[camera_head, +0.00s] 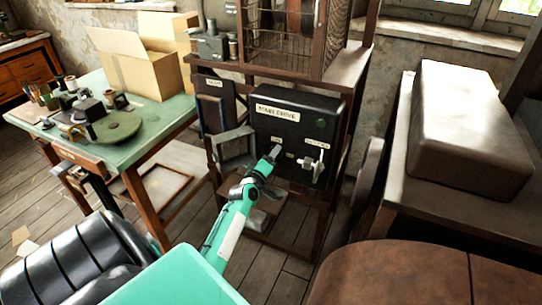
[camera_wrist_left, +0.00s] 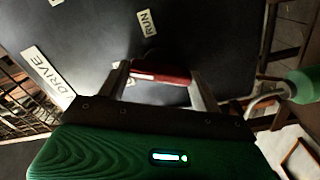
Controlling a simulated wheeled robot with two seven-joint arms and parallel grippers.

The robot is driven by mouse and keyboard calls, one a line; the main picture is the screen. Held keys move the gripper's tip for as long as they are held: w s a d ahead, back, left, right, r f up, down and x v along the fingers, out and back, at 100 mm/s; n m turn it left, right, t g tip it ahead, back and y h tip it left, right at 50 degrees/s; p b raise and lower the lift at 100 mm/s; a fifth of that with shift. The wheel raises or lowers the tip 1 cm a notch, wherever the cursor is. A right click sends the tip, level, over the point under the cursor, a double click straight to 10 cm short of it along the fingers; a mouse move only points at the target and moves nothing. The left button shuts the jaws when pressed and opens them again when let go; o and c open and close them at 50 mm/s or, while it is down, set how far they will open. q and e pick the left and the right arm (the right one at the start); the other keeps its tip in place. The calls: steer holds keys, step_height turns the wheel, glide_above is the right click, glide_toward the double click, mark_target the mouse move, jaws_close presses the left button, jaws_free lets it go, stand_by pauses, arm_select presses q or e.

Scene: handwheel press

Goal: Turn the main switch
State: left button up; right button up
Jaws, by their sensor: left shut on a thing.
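The black box (camera_head: 293,118) has a "MAIN DRIVE" label on its front. My left gripper (camera_head: 276,150) is at the box's front, just below a small label, in the head view. In the left wrist view my left gripper (camera_wrist_left: 160,82) is shut on a red switch handle (camera_wrist_left: 160,72), with a finger on either side of it. A "RUN" label (camera_wrist_left: 148,22) is on the panel beyond the handle. In the head view the gripper hides the red handle. My right gripper is not in view.
A pale lever (camera_head: 316,164) stands out from the box to the right of my gripper. A grey bracket-like part (camera_head: 232,146) is on its left. A green table (camera_head: 150,120) with a cardboard box (camera_head: 145,65) is at left.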

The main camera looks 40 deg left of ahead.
arm_select(q)
steer(key=shift+f+n+p, duration=0.1)
steer(key=shift+n+p, duration=0.3)
steer(key=shift+n, duration=2.3)
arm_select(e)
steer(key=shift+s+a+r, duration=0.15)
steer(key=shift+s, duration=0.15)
